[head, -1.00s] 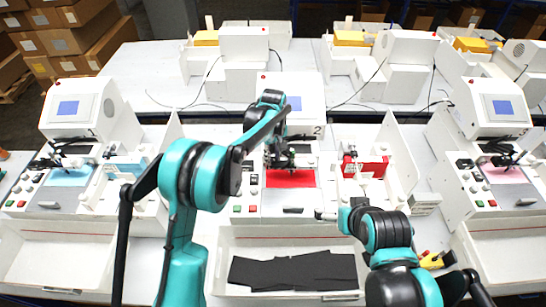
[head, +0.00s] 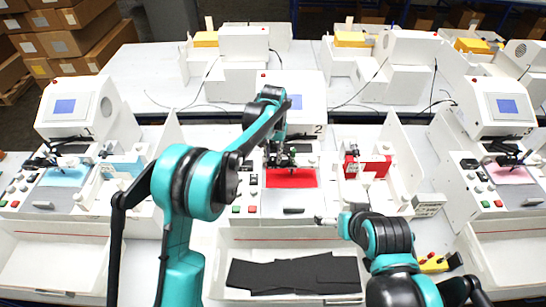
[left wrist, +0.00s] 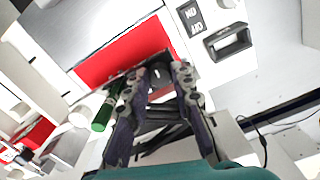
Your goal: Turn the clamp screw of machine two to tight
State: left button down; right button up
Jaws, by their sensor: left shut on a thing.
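Machine two (head: 312,92) is the white plotter in the middle of the head view, marked 2, with a red sheet (head: 292,179) on its bed. My left gripper (head: 281,160) is over the back of the red sheet at the dark pen carriage. In the left wrist view the left gripper (left wrist: 158,76) is closed in on a small dark part, taken to be the clamp screw. The fingers hide most of it, so its turn position cannot be read. A green pen (left wrist: 102,116) is beside the fingers.
A box with a red part (head: 368,166) stands right of the bed. An open tray with dark sheets (head: 290,272) is in front. Machine one (head: 78,100) is at left and another plotter (head: 500,105) at right. Buttons and a grey handle (head: 294,210) line the bed's front.

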aim_at(273, 158)
pick_arm(q)
jog(key=m, duration=0.4)
jog(key=shift+m+b, duration=0.3)
jog(key=shift+b, duration=0.05)
jog(key=shift+m, duration=2)
jog(key=c, duration=1.3)
grip_release()
notch_tip(273, 158, up, 12)
